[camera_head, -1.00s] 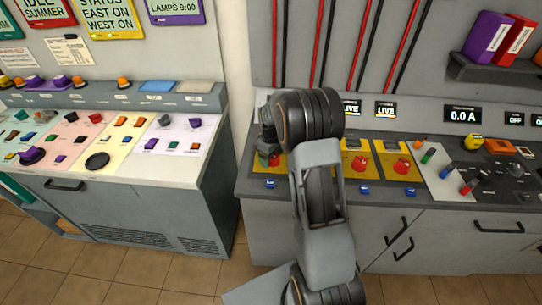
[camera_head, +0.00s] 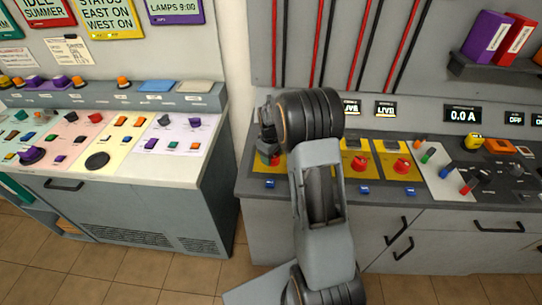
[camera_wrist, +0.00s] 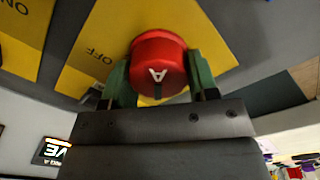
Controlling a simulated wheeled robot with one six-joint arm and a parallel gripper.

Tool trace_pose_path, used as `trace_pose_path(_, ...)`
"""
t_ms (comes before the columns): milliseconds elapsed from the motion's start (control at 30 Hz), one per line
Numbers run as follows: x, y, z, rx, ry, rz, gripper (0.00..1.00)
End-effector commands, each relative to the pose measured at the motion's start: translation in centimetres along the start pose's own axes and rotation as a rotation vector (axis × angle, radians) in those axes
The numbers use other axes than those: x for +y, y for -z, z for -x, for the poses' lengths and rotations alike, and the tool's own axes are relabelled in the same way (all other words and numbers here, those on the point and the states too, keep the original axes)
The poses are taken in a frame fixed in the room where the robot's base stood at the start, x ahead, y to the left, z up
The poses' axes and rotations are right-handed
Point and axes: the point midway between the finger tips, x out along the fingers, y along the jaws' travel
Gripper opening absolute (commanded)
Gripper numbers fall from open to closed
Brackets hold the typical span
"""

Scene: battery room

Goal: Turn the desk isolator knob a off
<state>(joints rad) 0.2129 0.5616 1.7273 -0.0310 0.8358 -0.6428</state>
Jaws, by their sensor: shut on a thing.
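The red desk isolator knob A (camera_wrist: 158,60), marked with a white A, is between the green fingers of my gripper (camera_wrist: 160,82) in the wrist view. The gripper is shut on the knob's sides. The knob sits on a yellow plate (camera_wrist: 92,60) with an OFF label; an ON label shows on yellow at the upper left corner. In the head view my gripper (camera_head: 267,150) is down at the left end of the right desk. A little of the red knob (camera_head: 272,160) shows there, and my arm hides much of its plate.
Two similar red knobs (camera_head: 360,163) (camera_head: 401,166) on yellow plates stand to the right, with LIVE displays behind. Further right are coloured knobs and a 0.0 A meter (camera_head: 463,115). The left desk (camera_head: 150,190) stands across a gap. Red and black cables run up the wall.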

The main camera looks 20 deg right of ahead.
Motion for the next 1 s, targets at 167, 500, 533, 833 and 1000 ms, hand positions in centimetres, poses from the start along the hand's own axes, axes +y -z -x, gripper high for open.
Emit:
trace_pose_path(167, 0.11, 0.04, -0.03, 0.0, -0.002, -0.076, 0.3)
trace_pose_path(500, 0.29, 0.02, -0.04, -0.007, -0.002, -0.371, 0.3)
trace_pose_path(533, 0.3, 0.02, -0.03, -0.008, -0.002, -0.4, 0.3)
trace_pose_path(833, 0.42, -0.02, 0.01, -0.016, -0.002, -0.685, 0.3)
trace_pose_path(1000, 0.48, -0.06, 0.01, -0.021, -0.001, -0.846, 0.3)
